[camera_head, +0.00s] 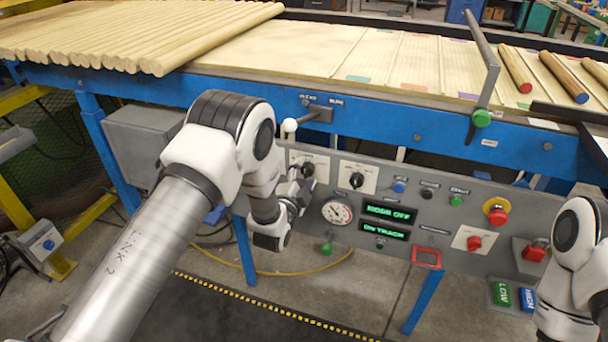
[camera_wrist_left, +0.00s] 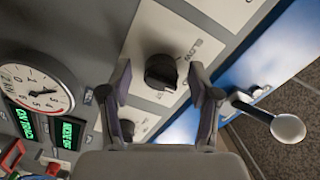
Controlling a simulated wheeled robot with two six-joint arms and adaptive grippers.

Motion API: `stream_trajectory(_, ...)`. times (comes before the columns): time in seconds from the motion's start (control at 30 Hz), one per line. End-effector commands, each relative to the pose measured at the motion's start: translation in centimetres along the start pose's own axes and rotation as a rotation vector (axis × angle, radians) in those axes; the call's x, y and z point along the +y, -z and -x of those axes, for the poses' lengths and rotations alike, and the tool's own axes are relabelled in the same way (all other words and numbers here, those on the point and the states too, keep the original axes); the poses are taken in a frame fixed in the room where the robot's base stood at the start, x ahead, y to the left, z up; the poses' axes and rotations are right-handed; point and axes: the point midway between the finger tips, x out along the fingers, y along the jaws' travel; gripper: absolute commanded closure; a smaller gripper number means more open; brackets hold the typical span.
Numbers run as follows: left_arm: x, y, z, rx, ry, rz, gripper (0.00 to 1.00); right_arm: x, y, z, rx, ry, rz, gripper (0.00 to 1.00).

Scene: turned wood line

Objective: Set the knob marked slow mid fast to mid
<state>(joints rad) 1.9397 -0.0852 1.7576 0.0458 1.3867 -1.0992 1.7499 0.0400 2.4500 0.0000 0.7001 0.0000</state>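A black knob (camera_head: 308,169) sits on a pale plate on the grey control panel, right of my left gripper (camera_head: 294,194). The knob also shows in the left wrist view (camera_wrist_left: 160,72), with small lettering beside it that looks like "slow". In that view my left gripper (camera_wrist_left: 161,80) is open, one finger to each side of the knob with gaps between. I cannot tell whether the fingertips reach its depth, nor which mark it points to. A second black knob (camera_head: 356,180) is to the right. My right arm shows at the right edge, its gripper out of view.
A white ball-ended lever (camera_head: 290,126) stands close to my left wrist. The panel carries a gauge (camera_head: 337,211), a lit green display (camera_head: 390,213), a red mushroom button (camera_head: 496,211) and several small buttons. Wooden rods (camera_head: 140,35) lie on the blue-framed table above.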

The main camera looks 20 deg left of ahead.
Motion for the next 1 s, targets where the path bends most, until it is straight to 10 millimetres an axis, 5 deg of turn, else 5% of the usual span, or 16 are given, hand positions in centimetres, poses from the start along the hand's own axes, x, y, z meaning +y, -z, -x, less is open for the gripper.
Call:
stream_trajectory(0.27, 0.0, 0.0, 0.5, 0.000, 0.001, 0.000, 0.39, 0.0, 0.0, 0.0, 0.000, 0.000, 0.000, 0.60)
stream_trajectory(0.7, 0.1, 0.0, 10.3, -0.001, -0.004, -0.001, 0.39, 0.0, 0.0, 0.0, 0.000, 0.000, 0.000, 0.60)
stream_trajectory(1.0, 0.0, 0.0, 12.0, 0.000, 0.000, 0.000, 0.39, 0.0, 0.0, 0.0, 0.000, 0.000, 0.000, 0.60)
